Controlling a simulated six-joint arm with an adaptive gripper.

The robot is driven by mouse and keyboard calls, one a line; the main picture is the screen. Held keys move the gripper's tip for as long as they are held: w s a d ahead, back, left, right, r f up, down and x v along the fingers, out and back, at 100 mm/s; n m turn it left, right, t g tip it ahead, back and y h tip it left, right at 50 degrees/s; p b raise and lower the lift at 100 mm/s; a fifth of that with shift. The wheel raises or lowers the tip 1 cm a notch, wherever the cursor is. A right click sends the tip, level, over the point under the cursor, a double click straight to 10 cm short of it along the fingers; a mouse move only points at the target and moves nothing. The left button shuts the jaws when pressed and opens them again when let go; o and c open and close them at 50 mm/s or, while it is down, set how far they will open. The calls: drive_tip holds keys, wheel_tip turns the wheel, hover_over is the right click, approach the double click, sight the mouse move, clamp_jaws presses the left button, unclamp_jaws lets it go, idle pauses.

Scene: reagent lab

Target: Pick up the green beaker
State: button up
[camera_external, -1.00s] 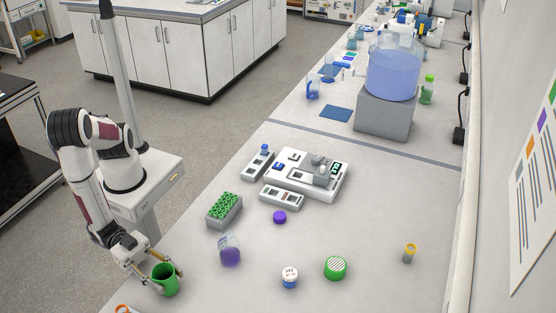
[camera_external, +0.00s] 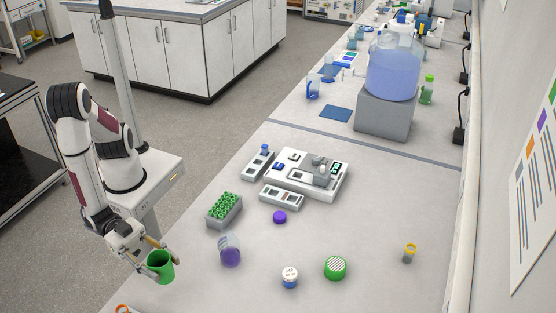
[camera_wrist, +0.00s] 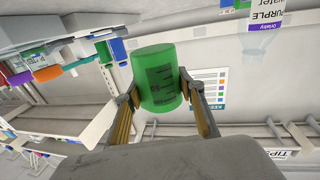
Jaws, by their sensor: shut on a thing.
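The green beaker (camera_external: 161,267) is in my gripper (camera_external: 158,256) at the lower left of the external view, near the left edge of the bench. It looks raised above the bench top and slightly tilted. In the wrist view the green beaker (camera_wrist: 158,80) sits between the two fingers of my gripper (camera_wrist: 160,88), which press on its opposite sides. Dark graduation marks show on its wall.
A flask with purple liquid (camera_external: 230,252) stands right of the beaker. A rack with green tops (camera_external: 224,210) is behind it. A blue-and-white jar (camera_external: 290,277) and a green-lidded jar (camera_external: 335,268) stand further right. An orange-ringed object (camera_external: 124,310) lies at the front edge.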

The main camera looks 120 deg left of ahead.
sight(157, 255)
drive_tip(key=shift+r, duration=1.75)
